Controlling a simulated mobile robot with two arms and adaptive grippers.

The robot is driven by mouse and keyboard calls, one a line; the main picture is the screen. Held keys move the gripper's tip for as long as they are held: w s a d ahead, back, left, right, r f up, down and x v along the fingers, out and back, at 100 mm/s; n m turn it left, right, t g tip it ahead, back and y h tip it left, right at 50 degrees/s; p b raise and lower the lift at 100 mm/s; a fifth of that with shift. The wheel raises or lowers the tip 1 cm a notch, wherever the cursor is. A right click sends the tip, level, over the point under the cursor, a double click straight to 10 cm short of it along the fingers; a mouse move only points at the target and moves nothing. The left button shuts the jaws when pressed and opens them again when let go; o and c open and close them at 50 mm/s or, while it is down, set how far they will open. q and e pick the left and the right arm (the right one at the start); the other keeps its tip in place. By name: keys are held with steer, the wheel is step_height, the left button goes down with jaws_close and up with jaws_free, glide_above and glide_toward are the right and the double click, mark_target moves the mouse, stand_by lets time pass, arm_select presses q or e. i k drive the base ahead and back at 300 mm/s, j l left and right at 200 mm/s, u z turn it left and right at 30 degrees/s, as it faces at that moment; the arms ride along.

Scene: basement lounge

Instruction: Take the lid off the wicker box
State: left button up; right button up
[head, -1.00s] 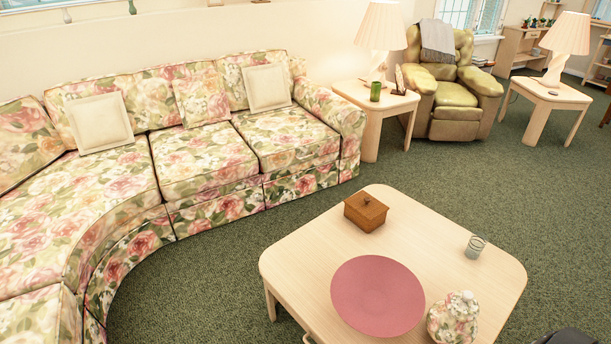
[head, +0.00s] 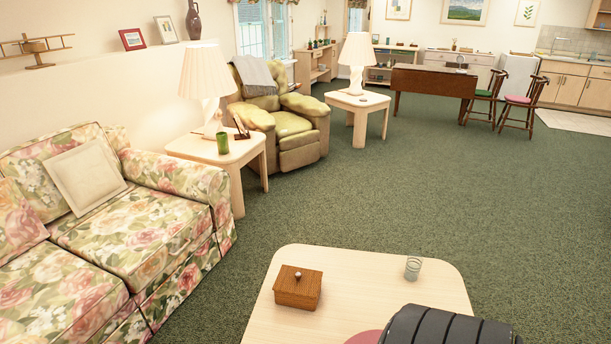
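The wicker box (head: 298,290) is small, brown and woven, with its lid (head: 299,278) on and a small round knob on top. It stands near the far left corner of the light wooden coffee table (head: 350,270). A dark, ribbed part of my own body covers the table's lower right. Neither gripper shows in the head view.
A glass (head: 413,267) stands on the table right of the box. A pink round mat (head: 364,337) shows partly at the bottom edge. The floral sofa (head: 140,240) is to the left. Green carpet (head: 400,190) is free behind and right of the table.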

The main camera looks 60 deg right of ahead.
mark_target(297, 281)
steer(key=i+j+z, duration=0.15)
steer(key=z, duration=0.3)
steer(key=i+j+z, duration=0.25)
steer(key=z, duration=0.2)
steer(key=i+j+z, duration=0.25)
steer(key=z, duration=0.15)
steer(key=i+j+z, duration=0.1)
steer(key=j+z, duration=0.8)
steer(key=i+l, duration=0.1)
